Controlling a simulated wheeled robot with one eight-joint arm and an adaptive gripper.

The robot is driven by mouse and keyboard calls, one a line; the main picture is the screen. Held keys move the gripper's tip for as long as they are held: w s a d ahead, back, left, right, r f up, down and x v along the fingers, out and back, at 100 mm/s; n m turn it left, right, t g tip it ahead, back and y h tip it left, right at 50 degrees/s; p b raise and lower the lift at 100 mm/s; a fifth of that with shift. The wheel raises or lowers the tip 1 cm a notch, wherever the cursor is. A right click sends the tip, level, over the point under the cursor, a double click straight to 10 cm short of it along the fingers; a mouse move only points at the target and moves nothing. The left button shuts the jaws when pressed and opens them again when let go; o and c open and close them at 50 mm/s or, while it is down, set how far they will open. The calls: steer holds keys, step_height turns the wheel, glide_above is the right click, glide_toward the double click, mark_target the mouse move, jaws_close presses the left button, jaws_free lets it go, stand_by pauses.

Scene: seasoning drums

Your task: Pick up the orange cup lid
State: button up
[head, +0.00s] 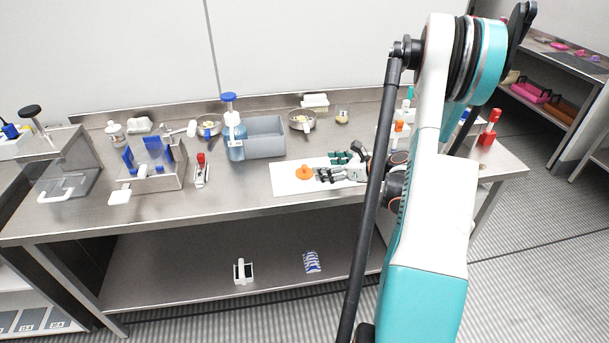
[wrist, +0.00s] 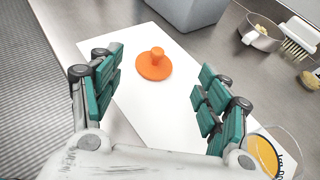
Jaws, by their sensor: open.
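The orange cup lid (head: 305,172) is a flat disc with a raised knob. It lies knob up on a white board (head: 287,184) on the steel table. The wrist view shows the lid (wrist: 154,65) ahead of and between my fingers, apart from both. My gripper (head: 334,166) is open and empty, with teal finger pads, low over the right part of the board. In the wrist view my gripper (wrist: 158,85) has its fingers spread on either side. My arm hides part of the table to the right in the head view.
A grey bin (head: 264,138) and a blue pump bottle (head: 235,140) stand behind the board. A small pan (head: 301,121) is further back. In the wrist view a container with an orange top (wrist: 262,155) is close to the right finger. The table left of the board's front is clear.

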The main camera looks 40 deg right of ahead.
mark_target(306, 166)
steer(key=x, duration=0.4)
steer(key=shift+w+f+b, duration=0.1)
steer(key=shift+w+b, duration=0.1)
steer(key=shift+b, duration=0.2)
steer(key=b+x, duration=0.2)
steer(key=x, duration=0.2)
steer(key=shift+w+a+f, duration=0.1)
steer(key=shift+a+f, duration=0.1)
steer(key=shift+a, duration=0.05)
steer(key=shift+w+a+f, duration=0.1)
steer(key=shift+w+f, duration=0.05)
steer(key=shift+w, duration=0.35)
steer(key=shift+c, duration=0.4)
steer(key=c, duration=0.7)
